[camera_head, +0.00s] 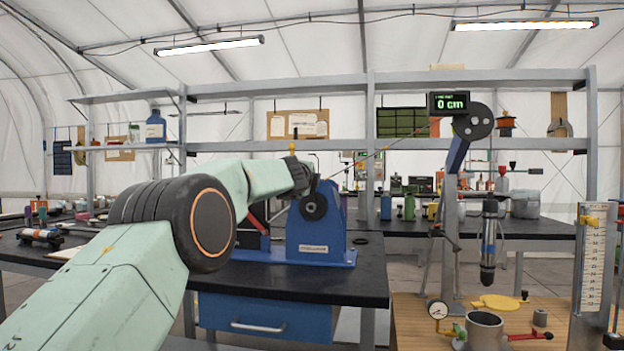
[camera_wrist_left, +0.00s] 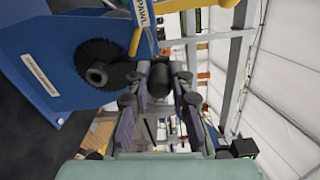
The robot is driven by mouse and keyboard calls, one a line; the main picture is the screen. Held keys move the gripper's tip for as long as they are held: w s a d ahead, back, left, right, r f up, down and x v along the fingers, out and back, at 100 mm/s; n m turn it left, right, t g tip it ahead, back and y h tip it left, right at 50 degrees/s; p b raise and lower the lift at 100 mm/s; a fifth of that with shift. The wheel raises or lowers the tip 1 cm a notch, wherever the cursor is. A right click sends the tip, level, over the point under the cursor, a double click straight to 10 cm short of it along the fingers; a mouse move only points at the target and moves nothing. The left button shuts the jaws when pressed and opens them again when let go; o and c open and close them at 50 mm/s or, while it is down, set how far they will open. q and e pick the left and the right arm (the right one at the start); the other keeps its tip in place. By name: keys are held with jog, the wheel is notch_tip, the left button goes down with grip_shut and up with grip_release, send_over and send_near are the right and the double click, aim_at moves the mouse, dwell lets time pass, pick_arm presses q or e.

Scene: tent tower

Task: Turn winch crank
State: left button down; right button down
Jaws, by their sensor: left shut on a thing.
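The blue winch (camera_head: 318,236) stands on the black bench top in the head view, with a dark round hub on its face. In the left wrist view its blue side plate (camera_wrist_left: 40,50) and a dark toothed wheel (camera_wrist_left: 105,62) fill the upper left. My left gripper (camera_head: 303,178) reaches the top of the winch, its fingers hardly showing there. In the wrist view the left gripper (camera_wrist_left: 160,105) is shut on the black crank handle (camera_wrist_left: 160,79), which lies between its fingers. A yellow lever (camera_wrist_left: 138,30) by the PAWL label is beside the wheel. My right gripper is not in view.
A display (camera_head: 449,103) reads 0 cm, above a dark cylindrical tool (camera_head: 488,240) hanging over a wooden platform (camera_head: 412,318). A grey cup (camera_head: 484,329), gauge (camera_head: 437,309) and upright scale (camera_head: 592,255) stand there. Shelves (camera_head: 275,90) run behind the bench.

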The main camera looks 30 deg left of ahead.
pick_arm(q)
jog(key=shift+a+r, duration=0.1)
jog(key=shift+a, duration=0.1)
jog(key=c, duration=1.2)
grip_release()
jog(key=shift+o, duration=0.2)
jog(key=shift+d, duration=0.1)
